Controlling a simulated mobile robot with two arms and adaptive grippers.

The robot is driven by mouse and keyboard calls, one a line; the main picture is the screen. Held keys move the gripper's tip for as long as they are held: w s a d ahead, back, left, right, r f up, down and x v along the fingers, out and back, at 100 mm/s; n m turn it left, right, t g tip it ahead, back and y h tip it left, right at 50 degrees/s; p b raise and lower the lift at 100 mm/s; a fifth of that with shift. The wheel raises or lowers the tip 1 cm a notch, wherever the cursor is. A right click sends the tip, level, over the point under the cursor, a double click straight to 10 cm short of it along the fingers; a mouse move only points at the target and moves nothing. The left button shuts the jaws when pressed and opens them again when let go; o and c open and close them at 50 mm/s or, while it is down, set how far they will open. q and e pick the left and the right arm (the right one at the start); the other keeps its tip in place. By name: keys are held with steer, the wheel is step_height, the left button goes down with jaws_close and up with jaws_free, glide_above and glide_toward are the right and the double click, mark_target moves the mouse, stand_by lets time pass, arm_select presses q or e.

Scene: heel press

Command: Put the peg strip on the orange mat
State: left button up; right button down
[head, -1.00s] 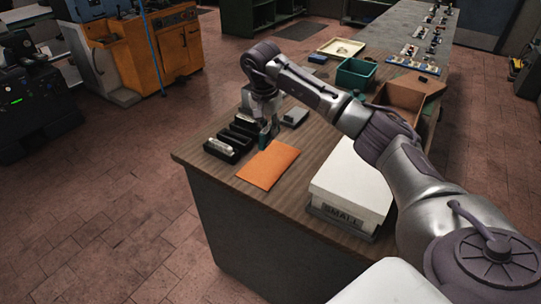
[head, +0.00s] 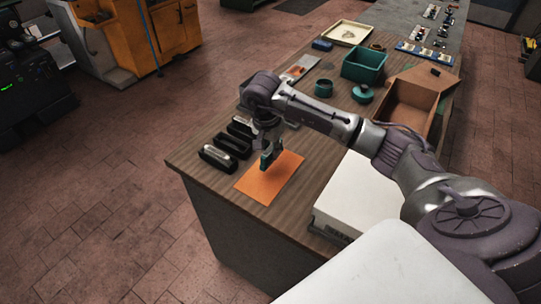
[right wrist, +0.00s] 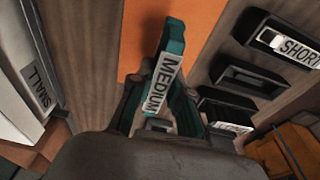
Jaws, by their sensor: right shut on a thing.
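The orange mat (head: 262,186) lies flat near the table's front left corner. My right gripper (head: 270,150) is over its far part, shut on a teal bar (head: 267,161) that hangs down from the fingers. In the right wrist view the bar (right wrist: 172,40) carries a white label reading MEDIUM, with the orange mat (right wrist: 205,25) behind it. I cannot make out pegs on it, nor whether it touches the mat. My left gripper is not in view.
Several black trays (head: 232,147) stand left of the mat; the middle one looks empty, and one in the right wrist view holds a piece marked SHORT (right wrist: 288,45). A white box (head: 358,190) stands right of the mat. Teal containers (head: 364,64) and an open brown box (head: 408,108) are behind.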

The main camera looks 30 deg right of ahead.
mark_target(270, 162)
steer(key=shift+s+a+f+p, duration=0.3)
steer(key=shift+a+f, duration=0.1)
steer(key=shift+f, duration=0.05)
step_height(270, 162, down, 2)
steer(key=shift+f+p, duration=0.2)
steer(key=shift+p, duration=0.35)
steer(key=shift+d+f, duration=0.1)
steer(key=shift+f, duration=0.3)
steer(key=shift+w+f, duration=0.1)
steer(key=shift+f, duration=0.05)
steer(key=c, duration=1.1)
jaws_free()
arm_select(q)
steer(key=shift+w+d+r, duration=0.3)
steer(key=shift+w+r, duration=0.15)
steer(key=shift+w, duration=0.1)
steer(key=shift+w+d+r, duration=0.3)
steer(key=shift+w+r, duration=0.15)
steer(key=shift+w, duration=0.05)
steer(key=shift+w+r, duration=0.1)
